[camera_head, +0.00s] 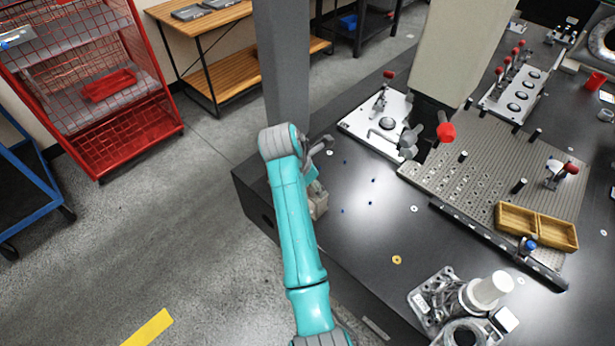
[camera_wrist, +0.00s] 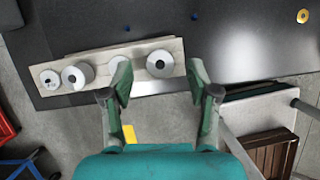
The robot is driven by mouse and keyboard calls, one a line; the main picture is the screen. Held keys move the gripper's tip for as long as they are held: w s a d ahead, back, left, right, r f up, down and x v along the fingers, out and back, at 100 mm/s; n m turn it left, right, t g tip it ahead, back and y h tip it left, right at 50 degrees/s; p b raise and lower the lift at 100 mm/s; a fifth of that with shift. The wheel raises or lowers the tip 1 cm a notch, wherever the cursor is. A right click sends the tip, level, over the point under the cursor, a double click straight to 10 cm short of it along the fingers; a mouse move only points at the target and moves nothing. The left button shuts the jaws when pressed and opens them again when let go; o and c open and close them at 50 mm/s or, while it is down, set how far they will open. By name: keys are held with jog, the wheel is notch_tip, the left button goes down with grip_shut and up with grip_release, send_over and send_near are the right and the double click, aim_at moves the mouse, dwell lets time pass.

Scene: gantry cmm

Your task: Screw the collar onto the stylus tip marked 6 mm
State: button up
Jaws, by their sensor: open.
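A pale rack block (camera_wrist: 100,50) lies along the dark table's edge in the wrist view. It carries several round silver pieces, which look like the stylus tips. The leftmost piece (camera_wrist: 50,78) has small dark marks that I cannot read. Another piece (camera_wrist: 77,75) stands beside it, and a third is partly hidden by my left finger. A round piece with a dark centre (camera_wrist: 160,63) shows between my fingertips. My gripper (camera_wrist: 160,75) is open and empty above the rack. In the head view, the rack (camera_head: 318,204) is partly hidden by my arm. I cannot identify the collar with certainty.
A grey column (camera_head: 282,60) stands close behind my arm. A perforated plate (camera_head: 480,155) with clamps, and a wooden two-part tray (camera_head: 515,219), lie to the right. A metal fixture (camera_head: 440,295) stands at the front. A brass ring (camera_head: 397,260) lies on the mostly clear near tabletop.

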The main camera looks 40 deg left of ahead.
jog(key=shift+x, duration=0.8)
grip_shut()
jog(key=m+h, duration=0.1)
jog(key=m, duration=0.3)
jog(key=shift+m+g+h, duration=0.4)
jog(key=shift+f, duration=0.15)
jog(key=shift+d+m, duration=0.1)
jog(key=shift+m, duration=0.2)
